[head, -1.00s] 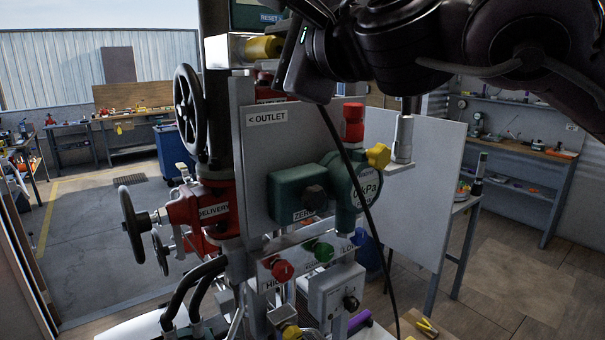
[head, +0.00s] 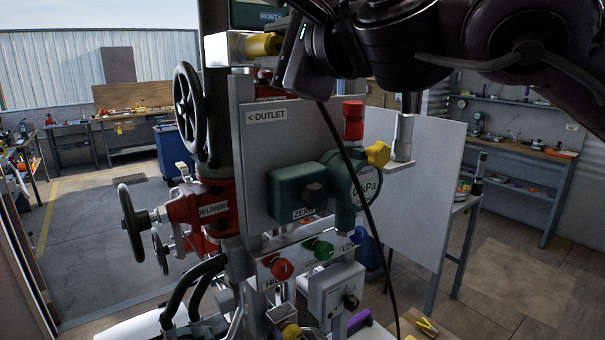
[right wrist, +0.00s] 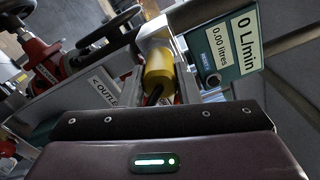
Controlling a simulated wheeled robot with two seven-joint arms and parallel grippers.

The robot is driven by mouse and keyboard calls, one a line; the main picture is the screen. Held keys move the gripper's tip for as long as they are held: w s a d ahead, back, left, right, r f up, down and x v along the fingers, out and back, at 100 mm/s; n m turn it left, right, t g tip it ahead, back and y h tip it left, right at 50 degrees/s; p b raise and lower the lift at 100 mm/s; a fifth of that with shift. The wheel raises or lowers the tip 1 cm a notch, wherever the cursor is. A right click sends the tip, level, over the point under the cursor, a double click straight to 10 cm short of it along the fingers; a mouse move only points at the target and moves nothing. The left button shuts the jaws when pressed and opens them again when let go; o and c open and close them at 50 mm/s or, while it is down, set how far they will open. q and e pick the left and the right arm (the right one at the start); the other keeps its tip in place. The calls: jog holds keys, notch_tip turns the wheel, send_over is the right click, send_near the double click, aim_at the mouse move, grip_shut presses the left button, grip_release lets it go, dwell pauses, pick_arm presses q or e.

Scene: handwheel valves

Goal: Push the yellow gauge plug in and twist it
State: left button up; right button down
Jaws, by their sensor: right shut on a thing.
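The yellow gauge plug (head: 262,45) is a short yellow cylinder at the top of the panel, lying sideways. Its left end meets a pale metal block (head: 222,50). How deep it sits there I cannot tell. My right gripper (head: 281,50) is shut on the plug from the right. Its fingertips are mostly hidden by its dark body. A black cable (head: 352,165) hangs down from behind the gripper. In the right wrist view the plug (right wrist: 158,70) is in front of the gripper, with its far end at the pale fitting. My left gripper is not in view.
A flow meter display (right wrist: 222,55) is close beside the plug. Below stand the green gauge (head: 345,180) with a yellow knob (head: 378,154), the red valve (head: 200,210) with black handwheels, and coloured knobs (head: 300,258).

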jog(key=shift+f+m+b, duration=0.15)
jog(key=shift+m+b, duration=0.15)
jog(key=shift+m, duration=0.1)
jog(key=m+b, duration=0.1)
jog(key=m, duration=0.1)
jog(key=shift+m, duration=0.3)
jog(key=c, duration=1)
grip_release()
jog(key=shift+s, duration=0.1)
